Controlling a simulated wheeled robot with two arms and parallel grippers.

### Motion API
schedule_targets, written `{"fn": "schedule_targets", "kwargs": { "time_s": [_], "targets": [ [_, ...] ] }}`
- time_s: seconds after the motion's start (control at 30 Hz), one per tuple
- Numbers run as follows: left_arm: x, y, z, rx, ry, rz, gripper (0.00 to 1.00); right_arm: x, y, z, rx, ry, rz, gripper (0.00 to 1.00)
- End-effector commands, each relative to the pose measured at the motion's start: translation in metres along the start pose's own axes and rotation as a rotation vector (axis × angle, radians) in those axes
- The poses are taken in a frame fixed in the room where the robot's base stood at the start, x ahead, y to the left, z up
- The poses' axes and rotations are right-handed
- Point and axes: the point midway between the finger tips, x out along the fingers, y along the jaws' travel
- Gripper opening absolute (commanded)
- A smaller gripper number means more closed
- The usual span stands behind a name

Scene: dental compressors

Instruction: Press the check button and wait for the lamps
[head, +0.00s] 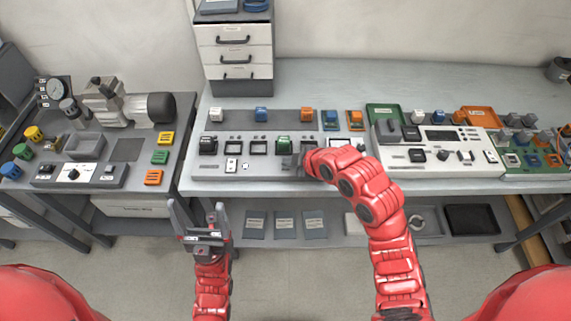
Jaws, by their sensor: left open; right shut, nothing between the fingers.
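The grey test panel (212,170) lies on the middle workbench. It carries several framed slots, a black block (208,145), a green block (282,144), a white rocker switch (231,164) and a small round white part (245,166). I cannot tell which part is the check button or which are lamps. My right gripper (293,163) is shut and empty, low over the right part of the panel's front; its forearm and wrist hide what lies behind. I cannot tell whether it touches the panel. My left gripper (197,215) is open and empty, in front of the bench edge.
A white control panel (480,168) with a dark display stands to the right. A left table (150,188) holds a motor unit (125,105), a gauge and coloured blocks. A drawer cabinet (234,55) stands behind. A lower shelf (340,230) carries flat grey packets and a black tray.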

Motion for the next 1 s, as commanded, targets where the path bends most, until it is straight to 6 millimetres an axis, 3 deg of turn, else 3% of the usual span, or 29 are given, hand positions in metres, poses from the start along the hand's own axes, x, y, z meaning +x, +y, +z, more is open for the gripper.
{"fn": "schedule_targets", "kwargs": {
  "time_s": [1.0],
  "targets": [
    [0.004, 0.000, -0.001, 0.000, 0.000, 0.000, 0.91, -0.012, 0.009, -0.009, 0.000, -0.001, -0.001, 0.00]
  ]
}}
